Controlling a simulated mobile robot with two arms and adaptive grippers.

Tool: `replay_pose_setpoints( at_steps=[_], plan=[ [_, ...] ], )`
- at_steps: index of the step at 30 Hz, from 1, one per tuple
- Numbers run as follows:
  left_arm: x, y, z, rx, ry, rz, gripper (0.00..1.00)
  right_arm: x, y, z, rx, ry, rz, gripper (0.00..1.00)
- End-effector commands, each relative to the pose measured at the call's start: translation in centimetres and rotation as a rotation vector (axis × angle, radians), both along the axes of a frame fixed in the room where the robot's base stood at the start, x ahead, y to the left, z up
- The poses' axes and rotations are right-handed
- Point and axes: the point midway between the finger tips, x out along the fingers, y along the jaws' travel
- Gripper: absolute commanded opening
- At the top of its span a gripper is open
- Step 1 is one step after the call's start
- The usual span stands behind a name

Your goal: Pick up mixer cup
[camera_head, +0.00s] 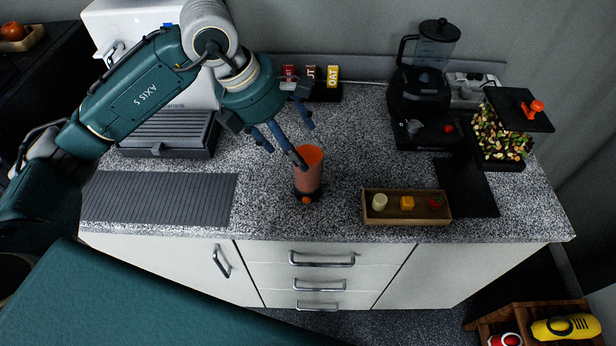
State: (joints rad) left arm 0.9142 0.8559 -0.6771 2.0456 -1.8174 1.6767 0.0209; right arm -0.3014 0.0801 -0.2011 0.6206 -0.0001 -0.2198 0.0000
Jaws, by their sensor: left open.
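The mixer cup (309,172) looks like an upright cup with orange-red contents and a dark base, standing on the speckled counter near its front edge. A small orange piece shows at its foot. My left gripper (285,146) is open, above and to the left of the cup. One finger overlaps the cup's upper left rim in the picture; I cannot tell whether it touches. My right gripper is not in view.
A wooden tray (376,218) with small food pieces lies right of the cup. A black blender (420,95) stands at the back right, beside a chopped-food container (500,140). A grey ribbed mat (160,198) lies left. The counter (350,130) behind the cup is clear.

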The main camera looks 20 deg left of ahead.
Motion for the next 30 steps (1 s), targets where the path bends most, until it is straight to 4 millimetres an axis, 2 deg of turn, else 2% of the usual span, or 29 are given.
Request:
replay_pose_setpoints(
  at_steps=[8,13,17,25,26,30],
  plan=[
    [0.7,-1.0,-2.0,-0.003,0.002,-0.002,0.74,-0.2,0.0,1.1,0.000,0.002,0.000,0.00],
    [1.6,-2.2,-4.0,-0.004,0.005,-0.002,0.74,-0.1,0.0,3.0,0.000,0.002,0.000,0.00],
    [2.0,-2.6,-5.6,-0.004,0.002,-0.001,0.74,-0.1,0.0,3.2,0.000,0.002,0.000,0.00],
    [2.1,-2.7,-6.2,-0.003,-0.001,-0.001,0.74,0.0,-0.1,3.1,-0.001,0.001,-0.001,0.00],
    [2.1,-2.7,-6.2,-0.003,-0.001,-0.001,0.72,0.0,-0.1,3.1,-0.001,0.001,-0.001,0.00],
    [2.1,-2.7,-6.1,-0.004,-0.001,-0.002,0.44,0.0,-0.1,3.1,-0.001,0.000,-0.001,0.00]
  ],
)
